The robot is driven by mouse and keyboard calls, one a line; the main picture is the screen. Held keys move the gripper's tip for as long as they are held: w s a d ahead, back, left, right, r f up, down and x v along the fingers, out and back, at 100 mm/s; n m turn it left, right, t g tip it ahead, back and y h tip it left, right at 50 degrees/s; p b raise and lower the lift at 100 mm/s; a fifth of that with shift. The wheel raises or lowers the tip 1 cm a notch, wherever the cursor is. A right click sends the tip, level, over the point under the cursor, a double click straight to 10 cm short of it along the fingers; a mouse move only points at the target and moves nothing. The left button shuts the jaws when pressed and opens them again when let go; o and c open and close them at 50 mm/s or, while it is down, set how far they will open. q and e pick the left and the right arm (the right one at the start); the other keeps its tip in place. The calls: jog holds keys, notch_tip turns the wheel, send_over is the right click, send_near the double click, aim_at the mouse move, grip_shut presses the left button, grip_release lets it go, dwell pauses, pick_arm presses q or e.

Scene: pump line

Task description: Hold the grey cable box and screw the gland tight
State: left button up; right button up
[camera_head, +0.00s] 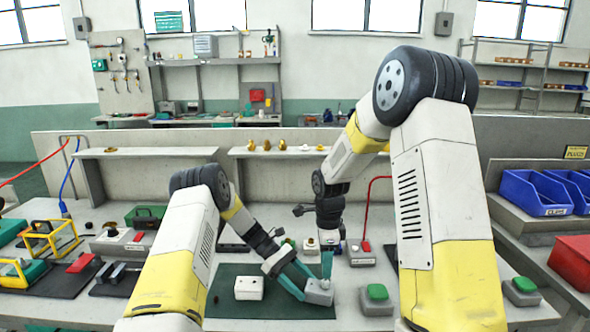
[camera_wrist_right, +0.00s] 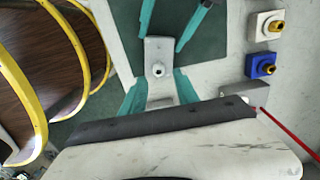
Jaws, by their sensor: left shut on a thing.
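The grey cable box (camera_head: 319,292) is at the right part of the dark green mat (camera_head: 225,307). My left gripper (camera_head: 305,284) is shut on it with teal fingers. In the right wrist view the box (camera_wrist_right: 158,48) lies between the left gripper's fingertips. The gland (camera_wrist_right: 157,69) shows there as a small white round piece on the box's face. My right gripper (camera_head: 327,264) is above the box, pointing down. In its wrist view the right fingers (camera_wrist_right: 159,76) stand apart on either side of the gland, with a visible gap to it.
A white block (camera_head: 249,288) sits on the mat to the left. Grey boxes with green buttons (camera_head: 376,293) (camera_head: 522,286) stand to the right. In the wrist view, a white fitting block (camera_wrist_right: 268,26) and a blue one (camera_wrist_right: 261,66) are at the right. Blue bins (camera_head: 535,193) are far right.

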jog(key=shift+f, duration=2.6)
jog(key=shift+r, duration=1.65)
jog(key=n, duration=1.7)
